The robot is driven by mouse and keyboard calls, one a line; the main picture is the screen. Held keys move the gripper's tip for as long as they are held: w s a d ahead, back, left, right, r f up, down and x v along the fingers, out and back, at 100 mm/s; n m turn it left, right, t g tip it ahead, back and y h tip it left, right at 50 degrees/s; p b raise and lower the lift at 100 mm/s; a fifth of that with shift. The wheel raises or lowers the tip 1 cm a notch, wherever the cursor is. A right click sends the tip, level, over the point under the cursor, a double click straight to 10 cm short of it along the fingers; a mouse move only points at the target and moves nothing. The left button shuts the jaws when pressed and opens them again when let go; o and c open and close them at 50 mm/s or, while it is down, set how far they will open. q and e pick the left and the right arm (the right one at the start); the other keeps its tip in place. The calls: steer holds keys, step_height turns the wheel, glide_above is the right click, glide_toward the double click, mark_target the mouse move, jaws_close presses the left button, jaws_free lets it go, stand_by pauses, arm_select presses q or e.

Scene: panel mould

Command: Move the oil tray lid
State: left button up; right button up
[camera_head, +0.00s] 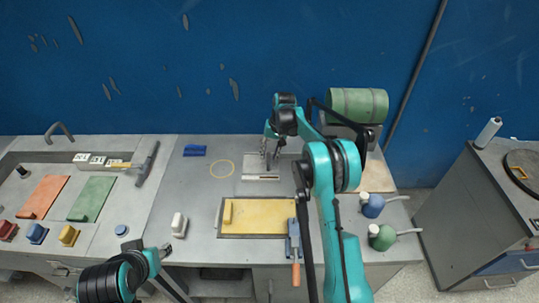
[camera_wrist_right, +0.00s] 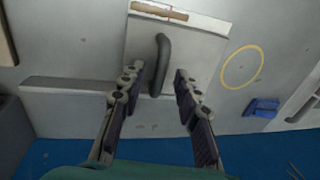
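The oil tray lid looks to be the light grey plate (camera_head: 256,176) with a brown-edged strip, lying at the back of the bench in the head view. It also shows in the right wrist view (camera_wrist_right: 200,35), with a dark curved handle (camera_wrist_right: 163,55) standing on it. My right gripper (camera_head: 270,152) is over the plate. In the right wrist view my right gripper (camera_wrist_right: 159,73) is open, its fingers on either side of the handle with gaps showing. Part of the plate is hidden behind the fingers.
A yellow ring (camera_head: 222,169) and a blue block (camera_head: 195,150) lie left of the plate. A yellow panel in a dark tray (camera_head: 219,217) lies in front.

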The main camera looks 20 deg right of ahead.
jaws_close()
steer(key=s+d, duration=0.1)
steer(key=d, duration=0.3)
steer(key=s+d, duration=0.1)
steer(key=d, duration=0.4)
steer(key=s+d, duration=0.2)
steer(key=d, duration=0.3)
steer(key=shift+s+d, duration=0.1)
steer(key=shift+d, duration=0.25)
jaws_free()
steer(key=shift+d, duration=0.1)
steer(key=shift+s+d, duration=0.1)
